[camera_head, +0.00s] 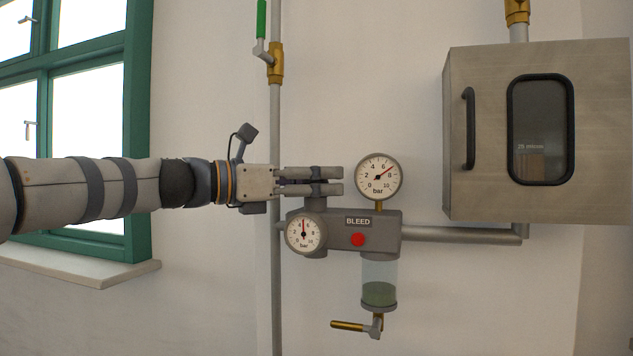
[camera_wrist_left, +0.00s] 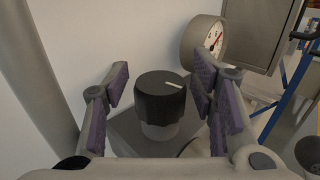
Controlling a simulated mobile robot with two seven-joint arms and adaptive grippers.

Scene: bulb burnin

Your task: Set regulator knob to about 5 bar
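The black regulator knob (camera_wrist_left: 160,98) with a white pointer line shows in the left wrist view, on top of a grey body. In the head view the fingers largely hide the knob. The upper gauge (camera_head: 379,176) has its red needle pointing upper right, near 7. The lower left gauge (camera_head: 303,234) has its needle almost straight up, near 5. My right gripper is out of view.
The grey manifold (camera_head: 385,236) carries a BLEED label and a red button (camera_head: 358,240). A clear bowl (camera_head: 379,280) hangs below it, with a brass-handled valve (camera_head: 350,325). A vertical pipe (camera_head: 275,130) stands behind my gripper. A metal cabinet (camera_head: 475,190) is at right.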

